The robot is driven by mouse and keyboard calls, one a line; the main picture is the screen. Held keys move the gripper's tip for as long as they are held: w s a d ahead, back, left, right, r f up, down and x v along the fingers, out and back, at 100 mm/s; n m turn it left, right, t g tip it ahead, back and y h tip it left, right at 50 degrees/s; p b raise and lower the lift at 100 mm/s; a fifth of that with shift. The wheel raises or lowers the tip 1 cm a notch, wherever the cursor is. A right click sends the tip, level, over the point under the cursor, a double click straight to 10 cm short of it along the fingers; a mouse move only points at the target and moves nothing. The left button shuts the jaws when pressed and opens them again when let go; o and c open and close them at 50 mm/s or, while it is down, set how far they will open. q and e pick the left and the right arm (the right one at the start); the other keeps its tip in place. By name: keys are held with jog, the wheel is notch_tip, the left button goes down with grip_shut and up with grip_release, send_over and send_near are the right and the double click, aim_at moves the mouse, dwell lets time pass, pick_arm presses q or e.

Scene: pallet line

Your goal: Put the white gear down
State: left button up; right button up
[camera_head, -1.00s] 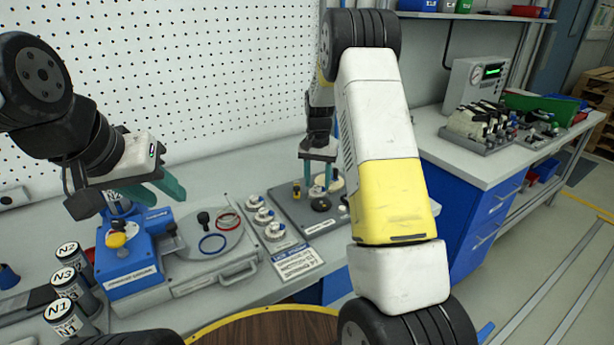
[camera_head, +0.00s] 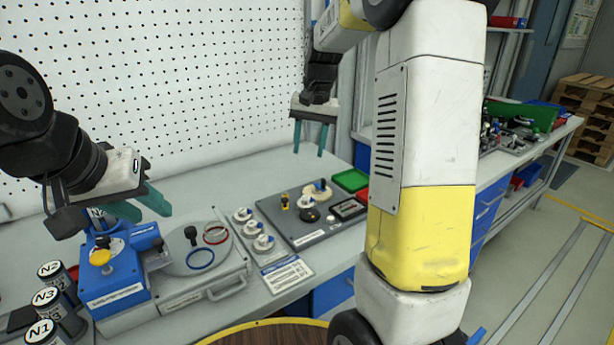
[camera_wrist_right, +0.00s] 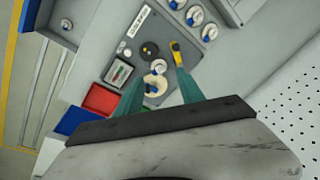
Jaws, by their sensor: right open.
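The white gear (camera_head: 318,192) lies on the dark grey board (camera_head: 290,237) on the bench, at the board's far side. It has a blue-tipped peg at it, and I cannot tell exactly how it is seated. In the right wrist view the gear (camera_wrist_right: 155,86) shows between the fingers, below them and apart from them. My right gripper (camera_head: 308,150) is open and empty, raised above the board's far end. My left gripper (camera_head: 150,208) is open and empty above the blue machine (camera_head: 118,285) at the left.
On the board are a yellow part (camera_head: 285,201) and a black round part (camera_head: 310,215). Several small white parts stand left of it. A green bin (camera_head: 351,180) and a red bin (camera_head: 362,196) lie beyond. Labelled canisters (camera_head: 48,298) stand at the front left.

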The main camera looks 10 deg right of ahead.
jog(key=s+a+r+n+t, duration=0.2)
jog(key=s, duration=1.1)
jog(key=s+a+r+n+t+y, duration=0.1)
jog(key=s+a+r+n+t, duration=0.1)
jog(key=s, duration=1)
jog(key=shift+s+r+t, duration=0.15)
jog(key=shift+s+t, duration=0.15)
jog(key=shift+s, duration=0.1)
